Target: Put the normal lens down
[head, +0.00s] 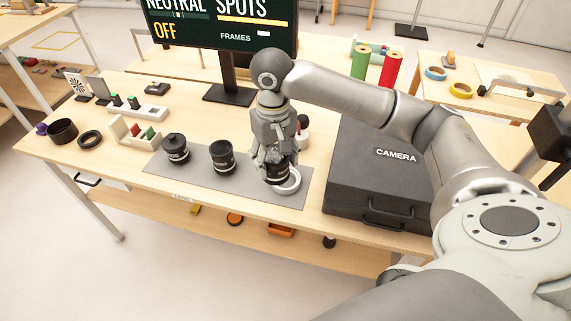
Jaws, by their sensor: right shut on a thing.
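My right gripper (271,161) points down over the right part of the grey mat (222,186) and is shut on a dark lens (277,174). The fingers hide the lens's upper part. The lens is upright, at a white ring-shaped holder (291,187); I cannot tell whether it rests in the holder or hangs just above it. Two other black lenses stand upright on the mat to the left, one in the middle (222,157) and one further left (175,149). Which lens is the normal one cannot be read. My left gripper is not in view.
A black camera case (377,172) stands close to the right of the mat. A screen (225,25) on a stand is behind. A small rack (135,131), a black ring (90,139) and a dark cup (63,130) are at the left. The mat's front strip is clear.

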